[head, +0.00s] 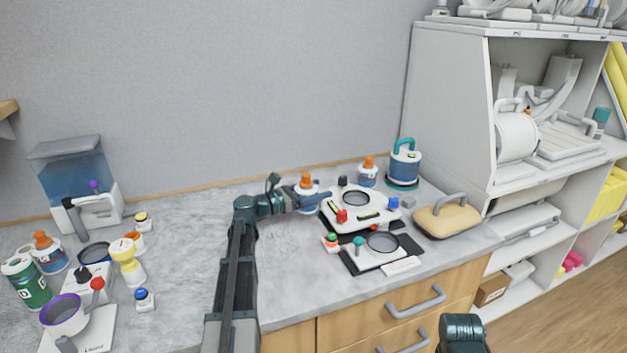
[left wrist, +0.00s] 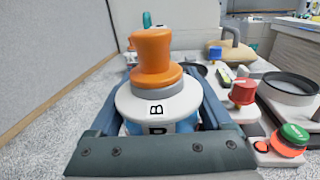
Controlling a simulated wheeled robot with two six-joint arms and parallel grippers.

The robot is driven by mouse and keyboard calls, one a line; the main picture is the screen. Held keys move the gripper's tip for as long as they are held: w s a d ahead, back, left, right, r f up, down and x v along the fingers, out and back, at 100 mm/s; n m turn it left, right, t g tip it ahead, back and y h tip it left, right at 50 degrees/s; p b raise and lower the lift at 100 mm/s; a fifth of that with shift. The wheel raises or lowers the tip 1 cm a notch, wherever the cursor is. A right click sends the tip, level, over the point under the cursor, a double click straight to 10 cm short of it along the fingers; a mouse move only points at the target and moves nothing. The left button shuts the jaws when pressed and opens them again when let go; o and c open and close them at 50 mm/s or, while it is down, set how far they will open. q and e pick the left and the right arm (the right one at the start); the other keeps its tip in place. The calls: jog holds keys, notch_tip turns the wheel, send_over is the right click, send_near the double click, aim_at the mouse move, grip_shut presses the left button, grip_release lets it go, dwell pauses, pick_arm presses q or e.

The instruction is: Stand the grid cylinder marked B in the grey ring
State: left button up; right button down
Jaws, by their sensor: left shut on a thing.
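My left gripper (head: 312,198) is shut on the cylinder marked B (head: 306,184), over the back of the counter. In the left wrist view the cylinder (left wrist: 157,100) has an orange knob top, a grey collar and a white shoulder with a B label; it looks upright between the fingers. Its lower part is hidden by the gripper, so I cannot tell whether it touches the counter. A round grey-rimmed ring (head: 383,242) lies on the front device, right of the gripper; it also shows in the left wrist view (left wrist: 290,88). Another round ring (head: 356,198) is on the white device behind.
A red knob (head: 341,215) and a green-topped button (head: 331,238) stand close right of the gripper. Another orange-topped bottle (head: 368,170), a teal-handled canister (head: 404,163) and a yellow handled block (head: 446,215) stand beyond. The counter's front middle (head: 290,270) is clear.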

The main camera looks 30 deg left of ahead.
pick_arm(q)
jog(key=s+d+r+p, duration=0.2)
jog(key=s+r+p, duration=0.1)
jog(key=r+p, duration=0.7)
jog(key=shift+d, duration=0.15)
dwell(0.4)
